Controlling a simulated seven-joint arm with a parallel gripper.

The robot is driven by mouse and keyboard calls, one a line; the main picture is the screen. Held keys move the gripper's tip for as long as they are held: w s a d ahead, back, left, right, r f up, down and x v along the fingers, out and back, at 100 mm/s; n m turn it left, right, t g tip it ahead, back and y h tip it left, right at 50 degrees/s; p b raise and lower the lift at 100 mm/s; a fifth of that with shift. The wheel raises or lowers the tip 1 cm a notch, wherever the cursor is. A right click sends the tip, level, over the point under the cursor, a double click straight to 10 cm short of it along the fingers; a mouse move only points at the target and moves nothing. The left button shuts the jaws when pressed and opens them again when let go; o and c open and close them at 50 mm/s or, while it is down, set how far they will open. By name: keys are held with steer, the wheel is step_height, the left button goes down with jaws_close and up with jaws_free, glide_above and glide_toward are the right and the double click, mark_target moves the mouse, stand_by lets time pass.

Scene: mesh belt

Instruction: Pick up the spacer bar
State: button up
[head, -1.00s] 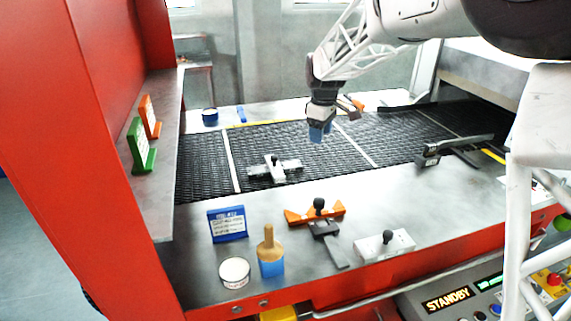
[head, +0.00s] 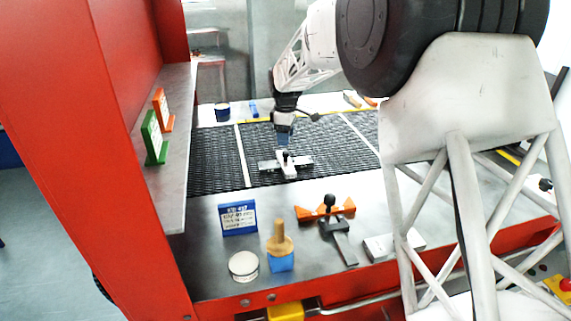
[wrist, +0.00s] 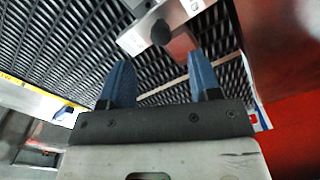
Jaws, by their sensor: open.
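A grey metal bar piece with a black knob (head: 270,166) lies on the black mesh belt; I take it to be the spacer bar, though no readable label confirms this. It also shows at the top of the wrist view (wrist: 184,13), partly cut off by the frame edge. My gripper (head: 284,146) is above the belt, just behind and over this piece in the head view. In the wrist view its two blue fingers (wrist: 160,68) are spread with nothing between them, and the knob lies ahead of them, apart from both.
On the front ledge are an orange bracket with a dark knobbed clamp (head: 338,240), a white block (head: 380,247), a blue sign (head: 238,214), a brush (head: 280,250) and a round tin (head: 243,265). A red frame (head: 75,130) stands left. The mesh belt (head: 215,160) is clear around the bar.

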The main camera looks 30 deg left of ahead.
mark_target(286, 152)
steer(key=shift+f, duration=0.1)
steer(key=shift+f, duration=1.2)
steer(key=shift+f, duration=0.1)
steer(key=shift+f, duration=2.5)
steer(key=shift+c, duration=0.5)
jaws_close()
